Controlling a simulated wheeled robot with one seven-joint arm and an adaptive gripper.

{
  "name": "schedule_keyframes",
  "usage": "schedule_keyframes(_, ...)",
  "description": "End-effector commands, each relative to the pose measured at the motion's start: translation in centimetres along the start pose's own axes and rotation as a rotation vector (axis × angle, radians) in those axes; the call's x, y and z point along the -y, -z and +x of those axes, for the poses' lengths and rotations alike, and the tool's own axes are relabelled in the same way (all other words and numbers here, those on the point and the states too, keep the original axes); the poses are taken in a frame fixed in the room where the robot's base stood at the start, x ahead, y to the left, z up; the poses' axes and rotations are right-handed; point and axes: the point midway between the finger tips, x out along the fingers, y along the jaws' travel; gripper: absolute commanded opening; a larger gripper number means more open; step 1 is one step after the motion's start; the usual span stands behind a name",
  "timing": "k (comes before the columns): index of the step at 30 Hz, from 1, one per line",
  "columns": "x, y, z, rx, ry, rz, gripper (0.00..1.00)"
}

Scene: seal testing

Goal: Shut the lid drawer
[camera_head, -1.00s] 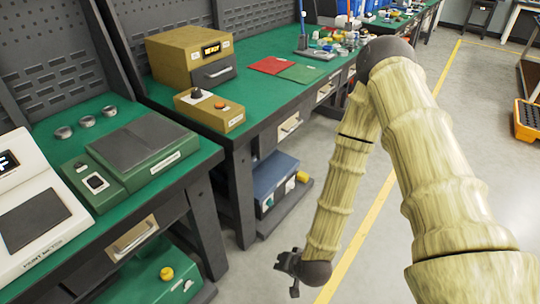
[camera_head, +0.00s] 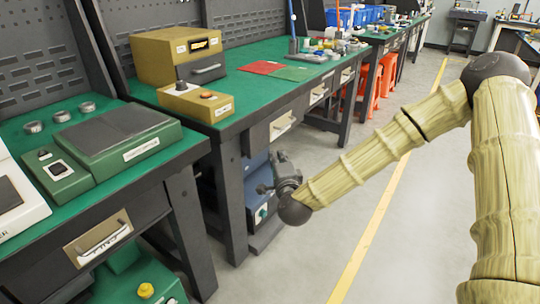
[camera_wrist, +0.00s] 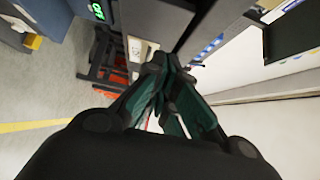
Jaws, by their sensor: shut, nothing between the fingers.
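Several drawers with pale fronts and bar handles sit under the green bench tops. One drawer (camera_head: 282,124) is under the middle bench, two more (camera_head: 318,92) (camera_head: 347,74) are farther along it, and one (camera_head: 100,240) is under the near left bench. I cannot read which is the lid drawer, nor tell how far any stands out. My gripper (camera_head: 268,176) is below and in front of the nearest middle-bench drawer, apart from it. In the wrist view my gripper (camera_wrist: 158,62) is shut and empty, with a pale labelled front (camera_wrist: 140,50) beyond it.
A blue machine (camera_head: 262,208) stands under the middle bench, behind my gripper. A dark bench leg (camera_head: 228,190) is to the left. Orange stools (camera_head: 385,76) stand farther along. The grey floor right of the yellow line (camera_head: 372,232) is clear.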

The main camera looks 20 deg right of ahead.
Motion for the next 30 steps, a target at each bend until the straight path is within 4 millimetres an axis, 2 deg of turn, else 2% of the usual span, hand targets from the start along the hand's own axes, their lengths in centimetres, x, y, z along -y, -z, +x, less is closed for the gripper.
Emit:
schedule_keyframes(17, -0.2, -0.1, 9.2, 0.001, 0.0, -0.004, 0.0)
schedule_keyframes(18, -0.3, -0.5, 9.6, 0.003, -0.001, -0.004, 0.0)
schedule_keyframes(24, -0.2, -2.2, 11.2, 0.002, -0.002, -0.003, 0.0)
schedule_keyframes(30, -0.1, -2.9, 11.8, 0.001, -0.002, -0.003, 0.0)
